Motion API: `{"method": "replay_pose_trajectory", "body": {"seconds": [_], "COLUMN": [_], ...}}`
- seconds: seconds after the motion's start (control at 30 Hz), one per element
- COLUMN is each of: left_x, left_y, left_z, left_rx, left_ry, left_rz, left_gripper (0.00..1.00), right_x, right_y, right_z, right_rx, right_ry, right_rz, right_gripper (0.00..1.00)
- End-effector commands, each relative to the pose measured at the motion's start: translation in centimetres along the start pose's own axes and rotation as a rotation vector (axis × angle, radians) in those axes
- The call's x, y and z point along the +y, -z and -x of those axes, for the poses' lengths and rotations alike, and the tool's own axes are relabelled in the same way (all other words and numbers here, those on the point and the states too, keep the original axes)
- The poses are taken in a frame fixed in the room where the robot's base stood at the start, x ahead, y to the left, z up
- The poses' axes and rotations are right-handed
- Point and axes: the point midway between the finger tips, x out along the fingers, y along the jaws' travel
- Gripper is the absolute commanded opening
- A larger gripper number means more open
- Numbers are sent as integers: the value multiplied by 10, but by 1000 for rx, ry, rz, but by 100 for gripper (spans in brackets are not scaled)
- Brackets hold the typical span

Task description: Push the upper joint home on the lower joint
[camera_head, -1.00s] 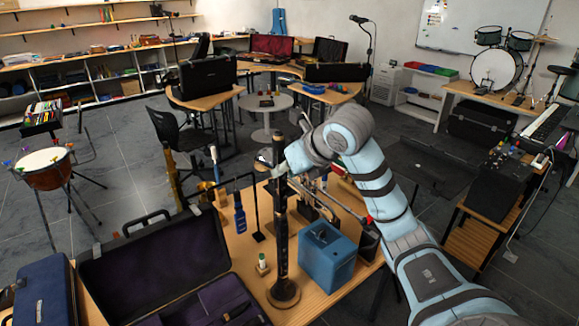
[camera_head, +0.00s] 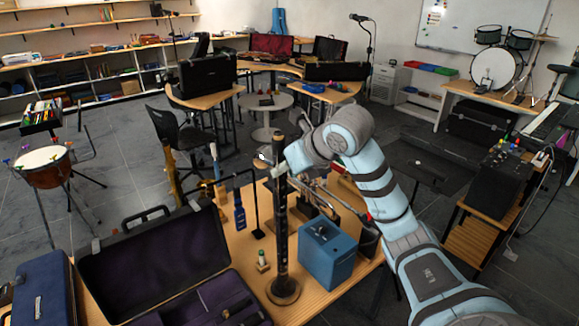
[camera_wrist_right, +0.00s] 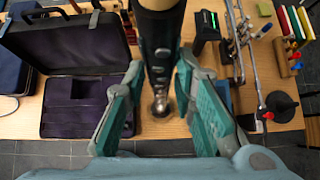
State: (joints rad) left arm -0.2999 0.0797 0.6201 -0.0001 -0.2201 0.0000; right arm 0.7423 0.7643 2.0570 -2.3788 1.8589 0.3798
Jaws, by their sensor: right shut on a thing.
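The upper joint (camera_head: 280,152) is a dark tube with a lighter top end, held upright. The lower joint (camera_head: 282,240) is a black tube with metal keys, standing upright on a round wooden base (camera_head: 284,291). The two look in line as one column; the seam between them is too small to judge. My right gripper (camera_head: 280,172) is shut on the upper joint from the right side. My left gripper is not in view.
An open case with purple lining (camera_head: 158,262) lies left of the column. A blue box (camera_head: 327,256) stands close on the right. A blue bottle (camera_head: 239,212), a black stand (camera_head: 258,233) and a small capped item (camera_head: 263,261) stand on the left. Bare wood (camera_head: 315,297) shows in front.

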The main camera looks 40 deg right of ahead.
Motion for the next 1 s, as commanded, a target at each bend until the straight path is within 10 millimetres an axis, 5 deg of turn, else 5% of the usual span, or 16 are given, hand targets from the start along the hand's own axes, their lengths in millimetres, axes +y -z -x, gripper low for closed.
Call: {"method": "replay_pose_trajectory", "body": {"seconds": [0.43, 0.47, 0.6, 1.0], "left_x": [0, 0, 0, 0], "left_y": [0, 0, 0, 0], "left_z": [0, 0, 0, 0], "left_rx": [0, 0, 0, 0], "left_ry": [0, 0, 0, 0], "left_rz": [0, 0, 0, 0], "left_gripper": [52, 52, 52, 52], "right_x": [0, 0, 0, 0], "right_y": [5, 5, 4, 2], "right_z": [-2, -2, -2, -1], "right_rx": [18, 18, 14, 9], "right_ry": [-2, -2, -2, -1], "right_rz": [-1, -1, -1, -1], "right_gripper": [0, 29, 48, 45]}}
